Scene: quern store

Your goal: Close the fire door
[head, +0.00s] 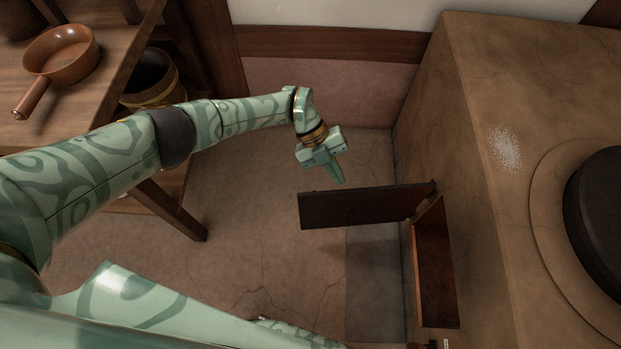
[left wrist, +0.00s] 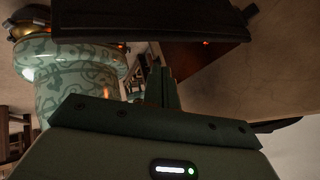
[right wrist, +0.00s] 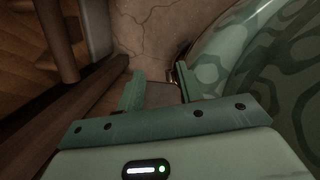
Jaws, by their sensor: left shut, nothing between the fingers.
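The fire door (head: 350,208) is a dark flat panel standing wide open, sticking out to the left from the clay stove (head: 470,90). Its hinge side is at the far edge of the stove's firebox opening (head: 434,275). My left gripper (head: 340,178) is shut and empty, just beyond the door's far face, near its middle; I cannot tell whether it touches. In the left wrist view the shut fingers (left wrist: 160,85) point toward the dark door (left wrist: 150,20). My right gripper (right wrist: 160,85) is open and empty in the right wrist view, low beside my body.
A wooden table (head: 95,90) with a brown clay pan (head: 62,52) stands at the left, a dark bucket (head: 150,80) behind it. A round dark quern or lid (head: 600,220) lies on the stove top. The floor (head: 260,240) left of the door is clear.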

